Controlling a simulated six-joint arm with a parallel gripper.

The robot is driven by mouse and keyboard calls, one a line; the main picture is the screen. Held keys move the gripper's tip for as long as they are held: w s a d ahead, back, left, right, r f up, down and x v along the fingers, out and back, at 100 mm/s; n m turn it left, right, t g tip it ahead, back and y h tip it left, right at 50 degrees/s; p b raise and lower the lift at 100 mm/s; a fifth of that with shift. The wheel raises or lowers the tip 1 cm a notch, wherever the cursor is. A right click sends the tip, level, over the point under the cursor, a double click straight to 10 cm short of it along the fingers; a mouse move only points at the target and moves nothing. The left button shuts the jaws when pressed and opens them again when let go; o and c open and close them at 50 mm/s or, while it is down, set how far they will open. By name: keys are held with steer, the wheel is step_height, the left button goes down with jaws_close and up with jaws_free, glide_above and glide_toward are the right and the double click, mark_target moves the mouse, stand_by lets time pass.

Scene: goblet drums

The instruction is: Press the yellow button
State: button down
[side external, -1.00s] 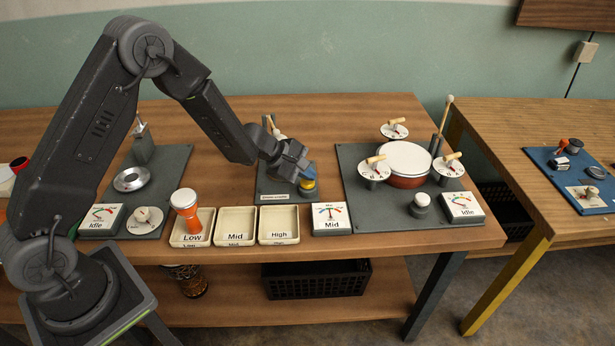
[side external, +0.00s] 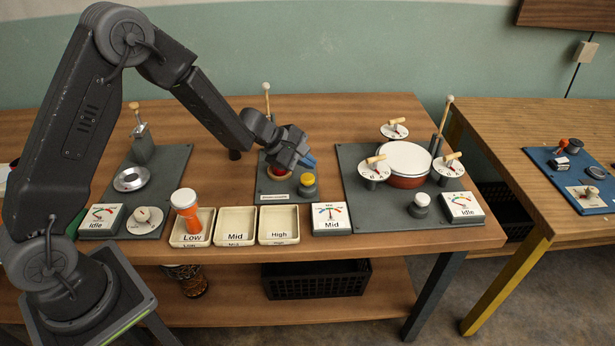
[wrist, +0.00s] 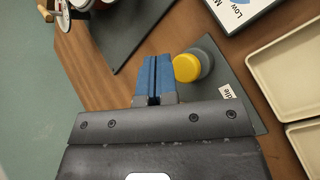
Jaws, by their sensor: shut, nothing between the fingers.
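The yellow button (side external: 307,180) is a round cap on a grey base on the small dark board (side external: 282,206) at the table's middle. It also shows in the wrist view (wrist: 187,68), just right of my fingertips. My gripper (side external: 310,161) has blue fingers, shut and empty. In the side view the fingertips are above and slightly behind the button, apart from it. In the wrist view the closed blue fingers (wrist: 154,76) lie beside the button, and the button's top is fully uncovered.
A red round part (side external: 278,172) sits on the same board, partly hidden by my gripper. Trays (side external: 236,240) marked Low, Mid and High stand in front; an orange-and-white drum (side external: 187,212) is in Low. A Mid gauge (side external: 331,217) and a drum station (side external: 350,150) stand to the right.

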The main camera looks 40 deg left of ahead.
mark_target(307, 178)
steer(key=shift+r, duration=1.85)
steer(key=shift+r, duration=0.1)
steer(key=s+d+r+m+g, duration=0.1)
steer(key=s+d+r+m, duration=0.2)
steer(key=s+r+m, duration=0.35)
steer(key=s+d+r+m+g, duration=0.1)
steer(key=s+d+r+m, duration=0.25)
steer(key=s+r, duration=0.45)
steer(key=s+a+r+m+y, duration=0.1)
steer(key=s+a+m+y, duration=0.2)
steer(key=s, duration=0.6)
steer(key=s+a+r+m+y, duration=0.1)
steer(key=s+a+m+y, duration=0.1)
steer(key=s+m, duration=0.4)
steer(key=s+a, duration=0.1)
steer(key=s, duration=0.2)
steer(key=shift+y, duration=0.4)
